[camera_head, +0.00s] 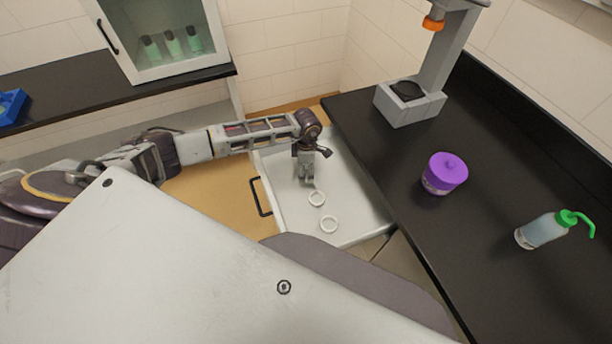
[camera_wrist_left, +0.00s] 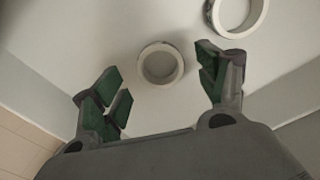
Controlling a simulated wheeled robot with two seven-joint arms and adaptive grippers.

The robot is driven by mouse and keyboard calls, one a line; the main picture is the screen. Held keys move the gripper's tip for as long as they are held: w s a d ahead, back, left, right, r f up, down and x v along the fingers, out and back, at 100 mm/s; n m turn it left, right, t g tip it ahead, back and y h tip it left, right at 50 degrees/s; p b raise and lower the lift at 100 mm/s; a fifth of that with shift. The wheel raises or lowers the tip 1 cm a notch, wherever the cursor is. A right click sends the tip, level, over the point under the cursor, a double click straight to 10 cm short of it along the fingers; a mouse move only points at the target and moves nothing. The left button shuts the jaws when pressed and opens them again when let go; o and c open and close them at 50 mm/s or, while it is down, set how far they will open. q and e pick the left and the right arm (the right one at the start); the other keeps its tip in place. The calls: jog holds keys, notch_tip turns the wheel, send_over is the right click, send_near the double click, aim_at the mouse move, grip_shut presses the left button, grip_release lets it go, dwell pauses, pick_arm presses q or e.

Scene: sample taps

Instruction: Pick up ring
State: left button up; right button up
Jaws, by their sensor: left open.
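Two white rings lie flat on the floor of an open white drawer (camera_head: 275,172). The nearer ring to my gripper (camera_head: 317,199) lies just below it in the head view; the other ring (camera_head: 329,224) lies lower and to the right. My left gripper (camera_head: 308,184) is open and points down into the drawer. In the left wrist view, the first ring (camera_wrist_left: 161,64) shows between and beyond the spread fingers (camera_wrist_left: 162,88), not gripped. The second ring (camera_wrist_left: 238,14) is at the top right, cut by the frame edge. My right gripper is out of view.
The dark counter (camera_head: 395,165) on the right bears a purple jar (camera_head: 444,174), a green-topped wash bottle (camera_head: 548,230) and a grey stand (camera_head: 412,104). A glass cabinet (camera_head: 165,40) stands behind.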

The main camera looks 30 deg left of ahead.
aim_at(306, 178)
pick_arm(q)
jog(key=shift+f, duration=1.55)
jog(key=c, duration=0.9)
